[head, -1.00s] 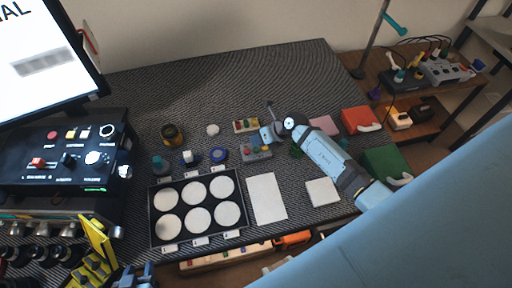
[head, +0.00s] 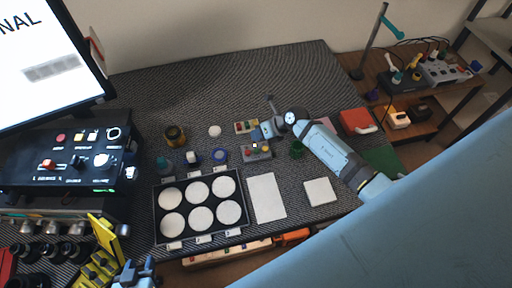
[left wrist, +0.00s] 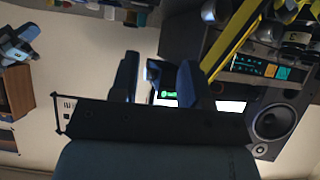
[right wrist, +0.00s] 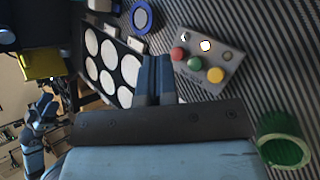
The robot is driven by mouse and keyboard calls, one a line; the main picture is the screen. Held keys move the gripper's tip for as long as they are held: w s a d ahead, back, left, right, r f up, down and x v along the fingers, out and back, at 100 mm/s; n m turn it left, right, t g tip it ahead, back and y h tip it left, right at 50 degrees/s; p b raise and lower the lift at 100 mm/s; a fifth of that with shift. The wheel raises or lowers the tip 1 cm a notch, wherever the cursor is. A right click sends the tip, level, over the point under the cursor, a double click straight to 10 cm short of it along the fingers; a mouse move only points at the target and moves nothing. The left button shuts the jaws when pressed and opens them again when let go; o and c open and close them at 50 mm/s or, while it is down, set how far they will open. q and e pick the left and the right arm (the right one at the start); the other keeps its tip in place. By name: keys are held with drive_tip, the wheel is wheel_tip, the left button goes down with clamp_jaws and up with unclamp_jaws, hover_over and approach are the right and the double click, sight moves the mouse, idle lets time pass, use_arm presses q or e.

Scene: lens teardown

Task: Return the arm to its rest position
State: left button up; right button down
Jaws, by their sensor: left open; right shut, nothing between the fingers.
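My right arm (head: 335,155) reaches in from the right over the mat. Its gripper (head: 264,134) is shut and empty, above the grey button box (head: 257,151). In the right wrist view the shut fingers (right wrist: 155,78) point between the black tray and the button box (right wrist: 207,60). My left gripper (head: 138,270) is low at the bottom left of the head view, beside the yellow stand (head: 100,262). In the left wrist view its fingers (left wrist: 157,80) are apart with nothing between them.
The black tray (head: 156,213) with several white discs lies on the mat. A white sheet (head: 267,197), a white square pad (head: 320,192), a green ring (head: 297,149) and a blue ring (head: 219,155) lie near it. The mat's back (head: 230,85) is clear.

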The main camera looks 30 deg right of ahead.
drive_tip(key=s+a+r+m+t+y, duration=0.3)
drive_tip(key=s+a+r+m+t, duration=0.45)
drive_tip(key=m, duration=0.55)
drive_tip(key=s+f+m+g+h, duration=0.1)
drive_tip(key=s+f+m+h, duration=0.2)
drive_tip(key=s+m, duration=0.4)
drive_tip(key=s+f+m+g+h, duration=0.1)
drive_tip(key=s+m+h, duration=0.3)
drive_tip(key=s+m, duration=0.4)
drive_tip(key=f+m, duration=0.1)
drive_tip(key=m, duration=0.5)
drive_tip(key=shift+f, duration=0.4)
drive_tip(key=shift+w, duration=0.1)
